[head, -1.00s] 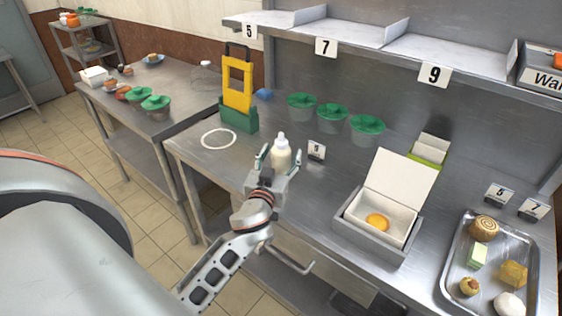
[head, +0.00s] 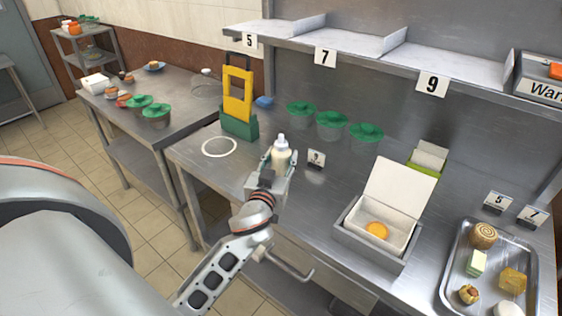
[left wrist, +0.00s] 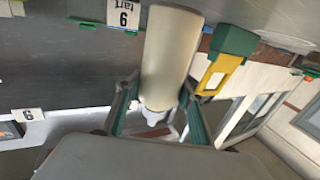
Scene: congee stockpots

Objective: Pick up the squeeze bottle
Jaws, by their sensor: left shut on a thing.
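The squeeze bottle (head: 281,155) is cream-white with a pale nozzle and stands upright near the front edge of the steel counter in the head view. My left gripper (head: 279,160) is shut on it, with a finger on either side. In the left wrist view the bottle (left wrist: 170,55) fills the middle, its nozzle pointing down in the picture, between the two fingers of the gripper (left wrist: 157,108). I cannot tell whether the bottle's base touches the counter. My right gripper is not in view.
A yellow and green holder (head: 238,100) and a white ring mark (head: 220,147) are left of the bottle. Green-lidded tubs (head: 331,125) stand behind it. An open white box (head: 397,195) and a food tray (head: 451,262) are to the right.

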